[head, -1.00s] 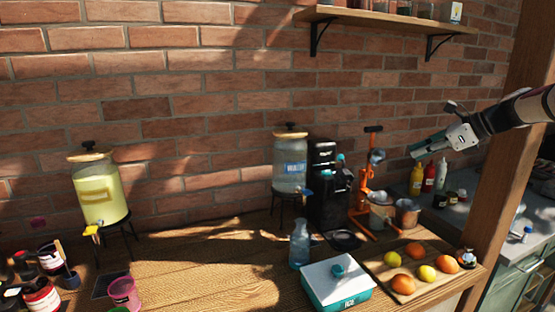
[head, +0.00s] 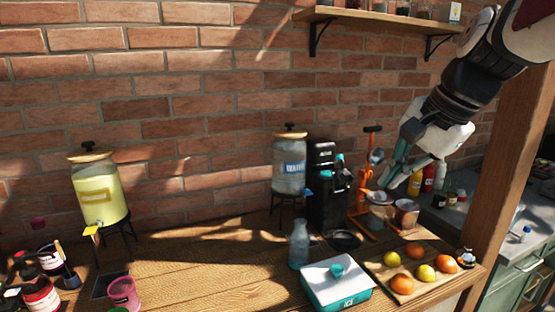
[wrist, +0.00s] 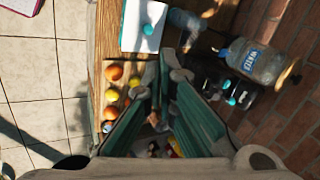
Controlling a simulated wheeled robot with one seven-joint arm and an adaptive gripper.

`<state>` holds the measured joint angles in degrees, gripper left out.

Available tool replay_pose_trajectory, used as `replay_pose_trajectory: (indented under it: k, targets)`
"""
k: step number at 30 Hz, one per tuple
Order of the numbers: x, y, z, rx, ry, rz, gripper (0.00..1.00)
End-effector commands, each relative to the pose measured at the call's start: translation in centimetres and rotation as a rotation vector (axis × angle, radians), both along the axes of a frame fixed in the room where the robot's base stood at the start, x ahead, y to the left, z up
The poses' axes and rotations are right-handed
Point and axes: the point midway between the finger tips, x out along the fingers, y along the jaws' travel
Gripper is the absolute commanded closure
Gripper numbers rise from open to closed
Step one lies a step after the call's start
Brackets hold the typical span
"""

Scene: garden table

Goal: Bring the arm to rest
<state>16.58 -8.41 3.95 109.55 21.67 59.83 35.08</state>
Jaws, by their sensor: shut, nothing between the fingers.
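My gripper (head: 393,178) hangs at the right of the head view. It is empty, with its teal fingers pointing down and to the left, above the counter and in front of the bottles at the back right. In the wrist view the two fingers of my gripper (wrist: 163,68) come together at their tips with nothing between them. My arm reaches in from the top right corner of the head view.
Below are a cutting board (head: 402,296) with oranges and lemons, an ice box (head: 337,287) and an orange juicer stand (head: 368,165). A water dispenser (head: 289,172) and black machine (head: 328,200) stand left. A wooden post (head: 497,190) and shelf (head: 385,16) are near the arm.

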Motion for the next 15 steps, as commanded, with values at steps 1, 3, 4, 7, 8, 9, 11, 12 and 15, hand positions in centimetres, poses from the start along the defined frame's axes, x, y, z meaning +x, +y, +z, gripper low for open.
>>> replay_pose_trajectory:
  k: [1,3,4,7,8,9,11,12,15]
  targets:
    - [-2.4,0.8,-0.1,-0.064,-0.023,0.077,1.00]
    - [-5.3,1.4,-0.7,-0.154,-0.048,0.185,1.00]
    - [-6.5,1.6,-1.0,-0.193,-0.060,0.232,1.00]
    - [-10.5,2.0,-2.3,-0.316,-0.095,0.387,1.00]
    - [-11.6,2.0,-2.7,-0.353,-0.106,0.434,1.00]
    - [-13.0,2.1,-3.3,-0.398,-0.117,0.493,1.00]
    - [-14.9,2.0,-4.3,-0.460,-0.135,0.576,1.00]
    - [-15.9,1.9,-4.8,-0.498,-0.146,0.626,1.00]
    - [-17.9,1.7,-6.1,-0.570,-0.167,0.727,1.00]
